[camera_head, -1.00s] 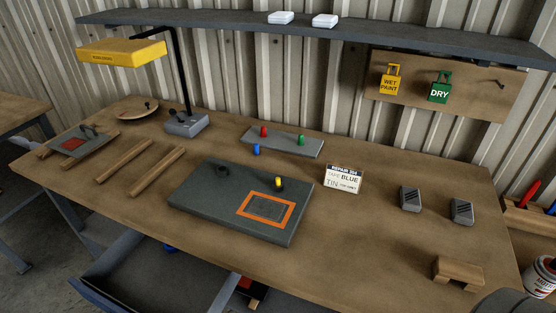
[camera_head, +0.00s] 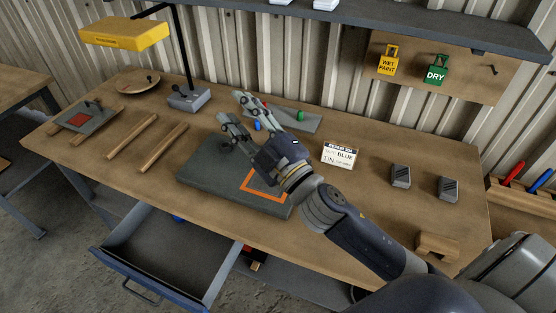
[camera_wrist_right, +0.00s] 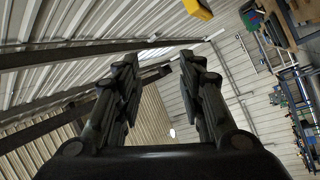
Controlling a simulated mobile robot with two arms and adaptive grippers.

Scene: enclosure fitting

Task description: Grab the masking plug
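Small coloured plugs are on the workbench; I cannot tell which is the masking plug. A blue plug (camera_head: 257,126) stands on the table near my right gripper's fingers. A green plug (camera_head: 300,115) is on a grey strip tray (camera_head: 311,124). In the right wrist view the same gripper (camera_wrist_right: 159,62) is open and empty. My left gripper is not in view.
An orange-framed window (camera_head: 253,184) on the panel is partly covered by my arm. A label card (camera_head: 340,155) and two grey blocks (camera_head: 401,176) stand to the right. A lamp (camera_head: 188,97) and wooden bars (camera_head: 133,136) are left. An open drawer (camera_head: 170,263) juts out below.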

